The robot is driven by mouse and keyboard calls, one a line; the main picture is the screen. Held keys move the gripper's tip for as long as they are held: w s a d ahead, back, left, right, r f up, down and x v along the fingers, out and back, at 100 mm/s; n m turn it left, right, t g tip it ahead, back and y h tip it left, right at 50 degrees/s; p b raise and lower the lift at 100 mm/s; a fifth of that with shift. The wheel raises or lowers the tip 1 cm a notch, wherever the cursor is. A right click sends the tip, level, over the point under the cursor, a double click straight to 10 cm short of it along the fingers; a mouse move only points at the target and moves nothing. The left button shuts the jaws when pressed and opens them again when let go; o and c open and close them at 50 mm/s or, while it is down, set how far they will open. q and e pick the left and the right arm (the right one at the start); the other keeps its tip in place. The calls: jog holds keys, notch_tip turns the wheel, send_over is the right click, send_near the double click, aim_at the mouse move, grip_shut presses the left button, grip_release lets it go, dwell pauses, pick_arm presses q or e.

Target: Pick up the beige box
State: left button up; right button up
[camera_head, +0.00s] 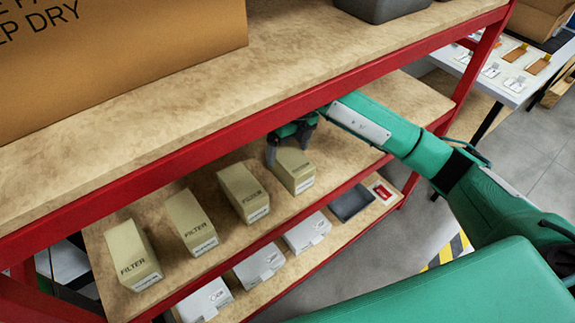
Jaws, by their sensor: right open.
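Several beige boxes marked FILTER stand in a row on the middle shelf (178,242). The rightmost beige box (293,172) is under my right gripper (288,147). The others are a second box (243,192), a third (190,222) and the leftmost one (132,255). My right gripper is open, with its dark fingers pointing down at the back end of the rightmost box. One finger shows at that box's left side. I cannot tell whether the fingers touch it. The upper shelf partly hides the gripper. My left gripper is not in view.
The upper shelf's red edge (200,145) runs close above my right gripper. White boxes (306,232) and a dark flat item (351,203) lie on the lower shelf. A big cardboard box (120,60) stands on the upper shelf. A white table (512,92) is at the right.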

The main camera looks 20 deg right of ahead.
jog(key=shift+s+m+h, duration=0.3)
jog(key=shift+s+h, duration=0.1)
jog(key=shift+h, duration=0.5)
notch_tip(320, 180, down, 8)
jog(key=shift+r+p, duration=0.25)
jog(key=shift+p, duration=0.25)
jog(key=c, duration=1.3)
